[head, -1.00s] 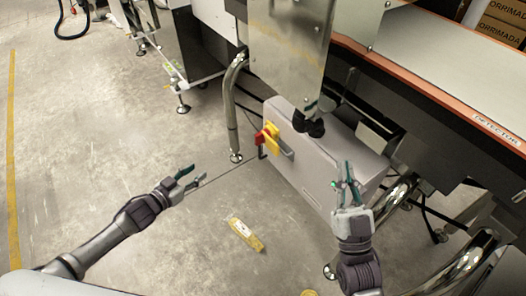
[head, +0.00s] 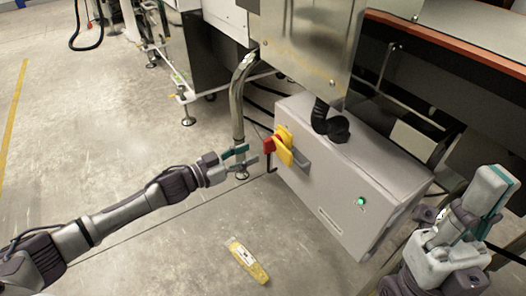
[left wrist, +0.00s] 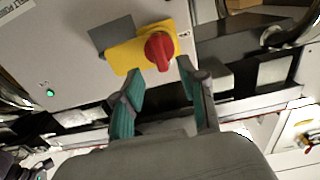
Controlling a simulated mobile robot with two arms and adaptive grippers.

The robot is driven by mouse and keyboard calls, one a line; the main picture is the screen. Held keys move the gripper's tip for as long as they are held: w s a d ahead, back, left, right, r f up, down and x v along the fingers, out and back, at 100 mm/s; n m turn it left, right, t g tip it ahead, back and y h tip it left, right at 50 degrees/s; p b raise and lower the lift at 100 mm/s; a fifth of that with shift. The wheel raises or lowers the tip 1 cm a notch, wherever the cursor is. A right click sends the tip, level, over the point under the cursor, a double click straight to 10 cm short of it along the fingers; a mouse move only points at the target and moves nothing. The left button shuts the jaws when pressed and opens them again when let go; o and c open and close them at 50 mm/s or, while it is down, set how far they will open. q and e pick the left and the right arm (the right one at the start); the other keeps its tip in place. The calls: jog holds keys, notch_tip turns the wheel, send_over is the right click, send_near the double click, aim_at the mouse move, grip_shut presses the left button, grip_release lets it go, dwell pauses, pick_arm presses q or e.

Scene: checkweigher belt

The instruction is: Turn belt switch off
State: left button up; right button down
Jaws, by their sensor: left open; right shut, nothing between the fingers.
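The belt switch is a red knob (head: 268,145) on a yellow plate (head: 284,148), on the end of a grey cabinet (head: 345,185). In the left wrist view the red knob (left wrist: 159,50) and yellow plate (left wrist: 124,58) show clearly, just beyond the fingertips. My left gripper (head: 246,157) is open and empty, a short way left of the knob. In the left wrist view its teal fingers (left wrist: 161,74) point at the knob, one on each side below it, apart from it. My right gripper (head: 502,184) is shut and empty at the right, away from the switch.
A bent metal leg (head: 237,100) stands close behind my left gripper. A steel panel (head: 308,45) and a black cable fitting (head: 333,127) are above the cabinet. A green light (head: 362,201) is on the cabinet front. A yellow object (head: 247,262) lies on open floor.

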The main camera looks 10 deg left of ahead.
aim_at(264, 147)
pick_arm(q)
jog(key=b+x, duration=0.1)
jog(key=x, duration=0.4)
jog(key=shift+w+d, duration=0.25)
jog(key=shift+w, duration=0.05)
grip_shut()
